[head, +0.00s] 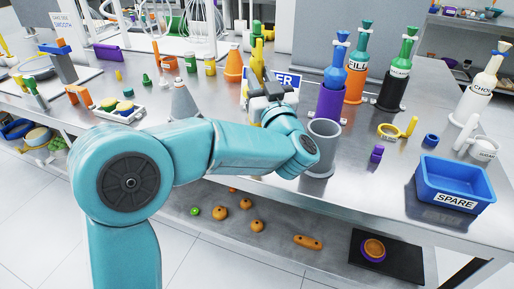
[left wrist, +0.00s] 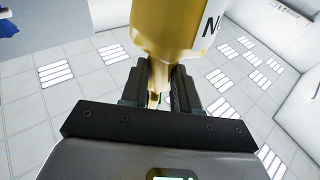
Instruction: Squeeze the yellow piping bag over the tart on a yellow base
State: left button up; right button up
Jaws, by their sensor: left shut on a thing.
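My left gripper (head: 266,92) is shut on the yellow piping bag (head: 257,58), which stands up out of the fingers above the steel counter. In the left wrist view the bag (left wrist: 175,28) fills the top centre, its narrow part between the fingers of the gripper (left wrist: 160,95); part of dark lettering shows on it. I cannot make out a tart on a yellow base; my arm hides part of the counter. A tart (head: 373,247) on a purple base sits on a black mat on the lower shelf. My right gripper is not in view.
A grey cup (head: 321,150) and a purple holder (head: 330,102) with a blue bag (head: 337,75) stand close right of my gripper. Farther right are other bags, a yellow ring (head: 388,131) and a blue SPARE bin (head: 455,185). A grey cone (head: 183,102) stands left.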

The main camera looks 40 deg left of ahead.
aim_at(260, 58)
pick_arm(q)
jog(key=shift+r, duration=0.1)
notch_tip(260, 58, up, 4)
jog(key=p, duration=0.3)
jog(key=shift+r+p, duration=0.2)
jog(key=shift+p, duration=0.1)
dwell(0.3)
dwell(0.5)
